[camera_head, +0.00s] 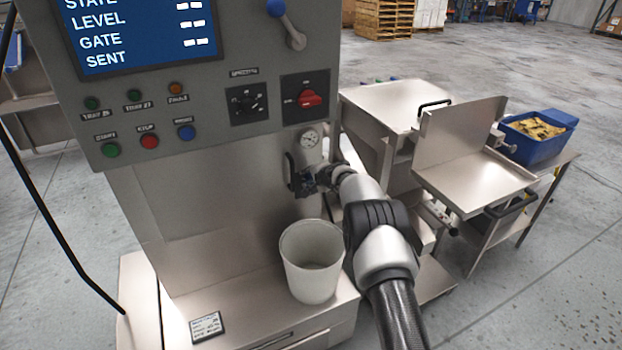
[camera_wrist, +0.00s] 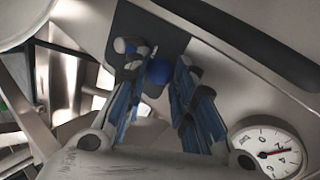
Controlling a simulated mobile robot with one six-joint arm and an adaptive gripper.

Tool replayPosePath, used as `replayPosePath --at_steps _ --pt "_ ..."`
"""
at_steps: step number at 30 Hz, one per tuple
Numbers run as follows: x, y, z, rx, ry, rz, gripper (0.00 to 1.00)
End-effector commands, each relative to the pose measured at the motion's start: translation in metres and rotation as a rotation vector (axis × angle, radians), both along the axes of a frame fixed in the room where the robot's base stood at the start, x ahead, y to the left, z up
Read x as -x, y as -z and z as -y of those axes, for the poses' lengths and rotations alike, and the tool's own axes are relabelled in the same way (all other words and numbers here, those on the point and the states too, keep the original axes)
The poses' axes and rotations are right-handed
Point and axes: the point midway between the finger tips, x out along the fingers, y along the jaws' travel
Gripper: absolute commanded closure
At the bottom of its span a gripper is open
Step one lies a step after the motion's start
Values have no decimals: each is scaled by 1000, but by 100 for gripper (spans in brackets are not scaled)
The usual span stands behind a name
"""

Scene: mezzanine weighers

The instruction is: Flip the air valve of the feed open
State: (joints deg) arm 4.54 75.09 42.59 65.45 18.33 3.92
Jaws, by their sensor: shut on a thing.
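The air valve (camera_head: 296,176) sits low on the front of the grey machine cabinet, just under a round pressure gauge (camera_head: 309,139). My gripper (camera_head: 312,182) is at the valve, and its fingers hide most of the handle in the head view. In the wrist view, the two blue-padded fingers of my gripper (camera_wrist: 157,58) stand on either side of a blue knob (camera_wrist: 158,73) and are shut on it. The gauge face (camera_wrist: 268,148) shows at the lower right there. The handle's exact angle cannot be told.
A white bucket (camera_head: 312,262) stands on the machine's ledge below my gripper. Above are a screen (camera_head: 140,32), a red switch (camera_head: 309,98), a black dial (camera_head: 246,102) and a blue-knobbed lever (camera_head: 288,24). Steel carts (camera_head: 470,180) and a blue bin (camera_head: 535,145) are to the right.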

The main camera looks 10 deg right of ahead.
Motion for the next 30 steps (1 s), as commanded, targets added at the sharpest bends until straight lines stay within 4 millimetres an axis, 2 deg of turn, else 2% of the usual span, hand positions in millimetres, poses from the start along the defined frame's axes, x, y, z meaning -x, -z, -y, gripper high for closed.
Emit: replayPosePath --at_steps 10,11,12,20,30 --pt "0 2 -1 4 -1 -1 100" --pt "0 2 -1 4 -1 -1 74" --pt "0 2 -1 3 -1 0 71" --pt "0 1 0 3 1 0 54" --pt "0 -1 0 2 1 1 54"
